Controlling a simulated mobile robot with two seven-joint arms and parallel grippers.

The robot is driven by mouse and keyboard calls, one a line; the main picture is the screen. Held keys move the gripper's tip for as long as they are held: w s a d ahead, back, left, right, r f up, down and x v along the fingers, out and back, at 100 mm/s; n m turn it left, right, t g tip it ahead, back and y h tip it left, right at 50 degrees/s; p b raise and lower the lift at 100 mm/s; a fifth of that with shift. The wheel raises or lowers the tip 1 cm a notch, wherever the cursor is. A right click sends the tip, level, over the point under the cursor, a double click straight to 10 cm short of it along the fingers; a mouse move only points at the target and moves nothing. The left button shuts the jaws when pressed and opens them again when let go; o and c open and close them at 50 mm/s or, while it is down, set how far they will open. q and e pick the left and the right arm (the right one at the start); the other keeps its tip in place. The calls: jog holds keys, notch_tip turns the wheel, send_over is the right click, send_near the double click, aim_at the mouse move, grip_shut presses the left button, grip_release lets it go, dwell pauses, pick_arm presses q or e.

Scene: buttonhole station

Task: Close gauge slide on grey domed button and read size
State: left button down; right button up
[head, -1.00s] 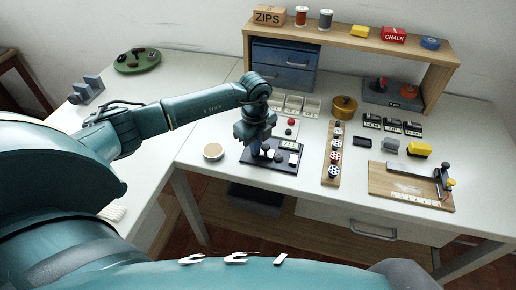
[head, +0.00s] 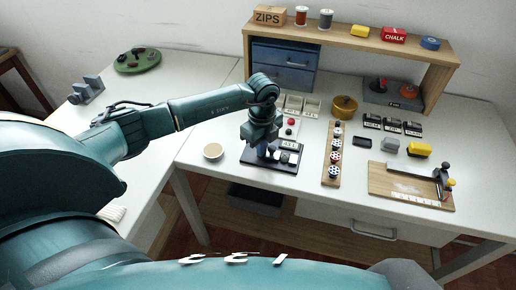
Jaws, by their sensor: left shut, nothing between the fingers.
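The gauge (head: 284,163) is a dark plate with upright parts and a small pale readout (head: 290,146), on the white table left of centre. My left gripper (head: 262,150) points down over the gauge's left part, its fingers shut with nothing between them. The gripper hides part of the gauge, so I cannot tell where its slide stands or whether the fingers touch it. I cannot make out the grey domed button for certain; small pale and dark parts show beside the fingers. My right gripper is not in view.
A wooden strip of buttons (head: 333,158) stands to the right, then a wooden cutting board (head: 385,182). A shelf (head: 345,38) spans the back.

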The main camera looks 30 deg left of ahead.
pick_arm(q)
jog(key=shift+a, duration=0.3)
dwell(0.4)
jog(key=shift+r+p, duration=0.5)
jog(key=shift+p, duration=0.05)
notch_tip(320, 180, up, 6)
jog(key=p, duration=0.5)
